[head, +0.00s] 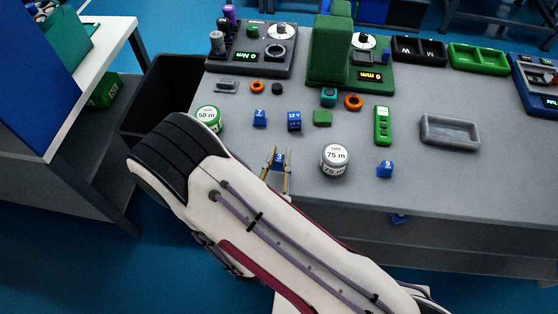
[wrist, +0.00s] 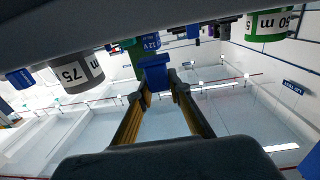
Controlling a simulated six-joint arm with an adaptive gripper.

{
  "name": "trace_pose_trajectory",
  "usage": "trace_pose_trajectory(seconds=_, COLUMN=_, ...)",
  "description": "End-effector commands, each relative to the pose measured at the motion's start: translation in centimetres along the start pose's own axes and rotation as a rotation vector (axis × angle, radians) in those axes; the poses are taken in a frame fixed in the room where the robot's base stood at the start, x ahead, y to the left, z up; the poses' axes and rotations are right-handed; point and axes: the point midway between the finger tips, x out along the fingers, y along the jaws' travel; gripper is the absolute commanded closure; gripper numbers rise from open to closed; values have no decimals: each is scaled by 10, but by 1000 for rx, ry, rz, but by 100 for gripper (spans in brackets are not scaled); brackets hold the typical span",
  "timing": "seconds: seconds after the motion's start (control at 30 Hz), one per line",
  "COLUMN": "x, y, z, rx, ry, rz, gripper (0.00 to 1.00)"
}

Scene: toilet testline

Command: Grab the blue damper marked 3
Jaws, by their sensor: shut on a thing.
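The blue damper marked 3 (head: 279,159) shows between the fingertips of my gripper (head: 278,165) in the head view, near the front edge of the bench. My gripper is shut on it. In the wrist view the blue damper (wrist: 155,73) sits between the two fingertips (wrist: 158,88), its mark not readable there. I cannot tell whether it touches the bench top. Other small blue blocks stand apart on the bench: one marked 7 (head: 260,118), one marked 12 V (head: 294,121) and one marked 9 (head: 385,169).
A grey 75 m tape (head: 335,160) stands just right of my gripper, and a green 50 m tape (head: 208,117) stands to its left. Behind are a green block (head: 322,118), a green device (head: 383,126) and several stations. A grey tray (head: 450,132) lies right. A black bin (head: 163,95) stands left.

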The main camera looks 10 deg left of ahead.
Motion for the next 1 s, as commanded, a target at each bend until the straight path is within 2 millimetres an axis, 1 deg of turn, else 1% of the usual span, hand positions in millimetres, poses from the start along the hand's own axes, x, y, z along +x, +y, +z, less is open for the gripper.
trace_pose_trajectory(seconds=0.2, x=0, y=0, z=-25, rx=3, ry=2, rz=0, gripper=100)
trace_pose_trajectory(seconds=0.5, x=0, y=0, z=-53, rx=2, ry=1, rz=0, gripper=100)
trace_pose_trajectory(seconds=0.73, x=0, y=0, z=-66, rx=0, ry=1, rz=-1, gripper=100)
trace_pose_trajectory(seconds=1.0, x=0, y=0, z=-70, rx=0, ry=1, rz=-1, gripper=100)
